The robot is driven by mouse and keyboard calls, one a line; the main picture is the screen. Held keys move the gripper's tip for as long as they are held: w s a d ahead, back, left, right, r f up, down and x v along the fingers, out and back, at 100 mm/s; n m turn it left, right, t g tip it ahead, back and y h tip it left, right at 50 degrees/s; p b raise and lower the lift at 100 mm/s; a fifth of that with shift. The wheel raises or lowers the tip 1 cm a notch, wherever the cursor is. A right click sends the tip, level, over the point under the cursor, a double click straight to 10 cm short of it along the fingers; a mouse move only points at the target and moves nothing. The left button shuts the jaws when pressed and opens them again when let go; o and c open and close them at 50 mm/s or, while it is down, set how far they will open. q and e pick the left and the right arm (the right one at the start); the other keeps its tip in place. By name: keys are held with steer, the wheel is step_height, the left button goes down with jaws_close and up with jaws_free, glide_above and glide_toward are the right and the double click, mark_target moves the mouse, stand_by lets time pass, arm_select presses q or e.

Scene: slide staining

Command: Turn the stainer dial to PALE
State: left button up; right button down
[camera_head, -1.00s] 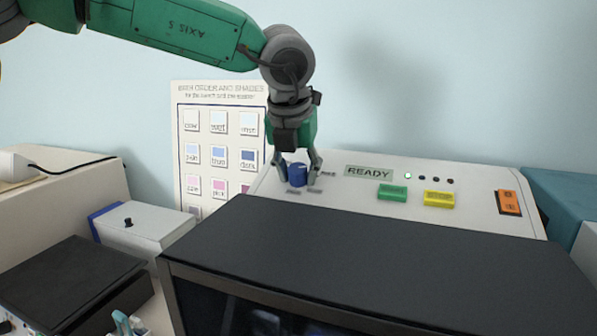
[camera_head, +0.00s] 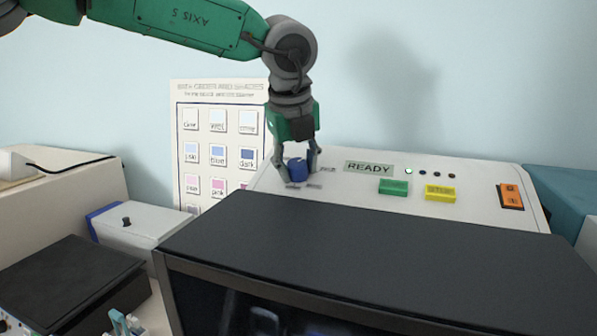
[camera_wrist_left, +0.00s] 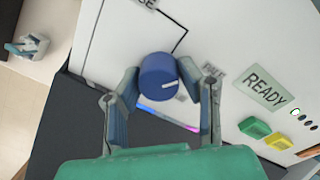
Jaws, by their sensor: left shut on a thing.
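The blue stainer dial (camera_head: 298,165) stands on the white top panel of the stainer (camera_head: 450,160). My left gripper (camera_head: 298,174) points down from above with its fingers on either side of the dial, shut on it. In the left wrist view the dial (camera_wrist_left: 158,76) sits between the fingertips (camera_wrist_left: 160,84), and its white pointer line points right. A printed label (camera_wrist_left: 213,72) lies to the right of the dial, partly behind a finger and hard to read. Another label at the top edge is cut off. My right gripper is not in view.
A READY display (camera_head: 369,168), a green button (camera_head: 393,187), a yellow button (camera_head: 440,194) and an orange switch (camera_head: 511,196) are right of the dial. The black stainer lid (camera_head: 380,240) lies in front. A shade chart (camera_head: 219,130) stands behind left.

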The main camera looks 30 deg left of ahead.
arm_select(q)
steer(key=shift+w+r+n+b, duration=0.1)
steer(key=shift+n+b, duration=0.2)
steer(key=shift+n, duration=0.55)
steer(key=shift+w+r+n+b, duration=0.1)
steer(key=shift+n+b, duration=0.15)
steer(key=shift+n, duration=0.9)
steer(key=o, duration=1)
steer(key=shift+o, duration=0.7)
steer(key=shift+a+f, duration=0.1)
steer(key=shift+f, duration=0.05)
steer(key=shift+s, duration=0.1)
steer(key=v, duration=1.1)
steer(key=shift+r, duration=0.45)
